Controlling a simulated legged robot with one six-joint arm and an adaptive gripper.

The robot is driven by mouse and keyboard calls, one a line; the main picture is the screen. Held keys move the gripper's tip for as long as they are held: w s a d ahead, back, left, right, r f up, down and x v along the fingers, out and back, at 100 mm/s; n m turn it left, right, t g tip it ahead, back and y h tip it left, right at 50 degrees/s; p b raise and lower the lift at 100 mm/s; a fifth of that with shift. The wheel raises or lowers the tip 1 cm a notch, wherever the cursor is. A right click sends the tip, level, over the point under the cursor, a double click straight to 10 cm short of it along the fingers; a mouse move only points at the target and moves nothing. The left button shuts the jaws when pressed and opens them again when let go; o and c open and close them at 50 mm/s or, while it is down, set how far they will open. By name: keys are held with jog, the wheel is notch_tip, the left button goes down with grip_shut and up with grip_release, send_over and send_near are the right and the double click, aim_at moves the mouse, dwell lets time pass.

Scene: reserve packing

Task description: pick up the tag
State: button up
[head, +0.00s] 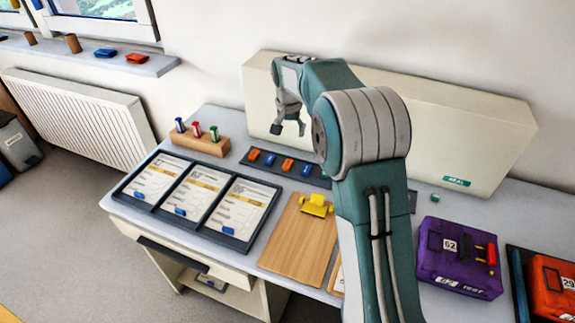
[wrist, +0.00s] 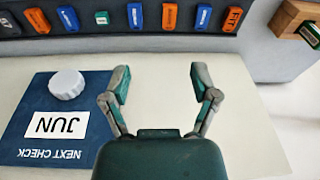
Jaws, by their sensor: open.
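Several small orange and blue tags (head: 287,165) sit in a row on a dark strip (head: 278,154) on the desk, in front of the cream case. In the wrist view the row runs along the top edge, with an orange tag (wrist: 169,17) and a blue tag (wrist: 203,17) above the space between and right of my fingers. One orange tag (wrist: 235,19) reads "FIT". My gripper (head: 290,127) is open and empty, raised behind the strip; its spread fingers also show in the wrist view (wrist: 161,85). It touches no tag. Which tag is meant cannot be told.
A cream case (head: 470,135) stands along the wall. A wooden block with coloured pegs (head: 200,143) is left of the strip. A three-part form tray (head: 190,198), a clipboard (head: 296,240) and a purple pouch (head: 440,262) lie nearer. A blue "NEXT CHECK" card (wrist: 40,90) has a white knob.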

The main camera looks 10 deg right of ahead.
send_near(287, 163)
jog(key=shift+m, duration=0.4)
jog(key=f, duration=0.6)
jog(key=w+f, duration=0.1)
jog(key=f, duration=0.2)
jog(key=shift+w+d+f, duration=0.1)
jog(key=shift+d+f, duration=0.05)
jog(key=shift+d, duration=0.15)
jog(key=c, duration=0.9)
